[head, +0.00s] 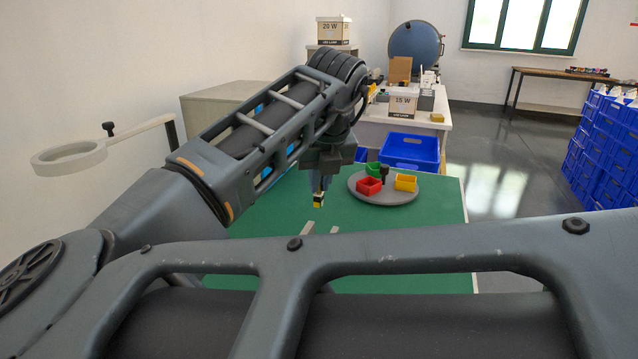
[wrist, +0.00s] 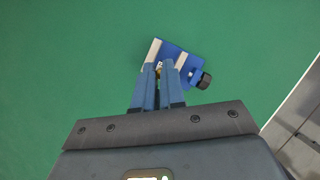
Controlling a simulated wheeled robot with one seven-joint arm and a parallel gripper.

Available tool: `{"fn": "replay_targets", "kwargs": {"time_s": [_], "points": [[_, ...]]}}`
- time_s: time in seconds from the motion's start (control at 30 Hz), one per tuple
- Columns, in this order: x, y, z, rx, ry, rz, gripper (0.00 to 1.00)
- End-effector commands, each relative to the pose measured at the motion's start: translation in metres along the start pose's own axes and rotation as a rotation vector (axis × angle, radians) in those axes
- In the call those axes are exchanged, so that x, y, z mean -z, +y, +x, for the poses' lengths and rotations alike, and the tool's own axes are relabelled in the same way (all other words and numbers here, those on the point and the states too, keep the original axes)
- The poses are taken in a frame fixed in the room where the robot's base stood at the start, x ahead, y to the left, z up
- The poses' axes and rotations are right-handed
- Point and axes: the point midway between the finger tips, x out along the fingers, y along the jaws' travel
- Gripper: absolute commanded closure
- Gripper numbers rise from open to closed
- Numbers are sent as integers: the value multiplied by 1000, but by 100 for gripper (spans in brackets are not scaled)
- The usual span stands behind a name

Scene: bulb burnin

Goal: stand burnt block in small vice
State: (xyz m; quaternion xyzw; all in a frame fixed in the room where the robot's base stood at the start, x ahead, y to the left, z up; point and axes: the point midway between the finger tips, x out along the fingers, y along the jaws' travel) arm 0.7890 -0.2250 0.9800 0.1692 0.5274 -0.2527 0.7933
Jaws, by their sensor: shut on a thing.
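My gripper (head: 320,188) points down over the green table and is shut on a small block (head: 319,200) with yellow, black and pale parts. In the wrist view only a small bit of the block (wrist: 160,67) shows between the blue fingers. The small vice (wrist: 176,52) is blue with two pale jaws and a black knob at its right. The fingertips overlap the vice in the wrist view, near the gap between its jaws. In the head view the pale jaw tops (head: 335,229) show just below the block, which looks above them; my arm hides the rest.
A grey turntable (head: 385,198) with red, yellow and green bins stands behind to the right on the green table (head: 440,215). A blue crate (head: 410,150) is behind it. The table around the vice looks clear.

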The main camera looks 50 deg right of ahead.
Motion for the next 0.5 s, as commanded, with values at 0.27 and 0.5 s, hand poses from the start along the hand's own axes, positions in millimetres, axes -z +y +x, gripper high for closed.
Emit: {"fn": "replay_targets", "kwargs": {"time_s": [0.27, 0.5], "points": [[6, 0, 15, 0, 1, -2, 100], [15, 0, 35, 0, 0, -3, 100]]}}
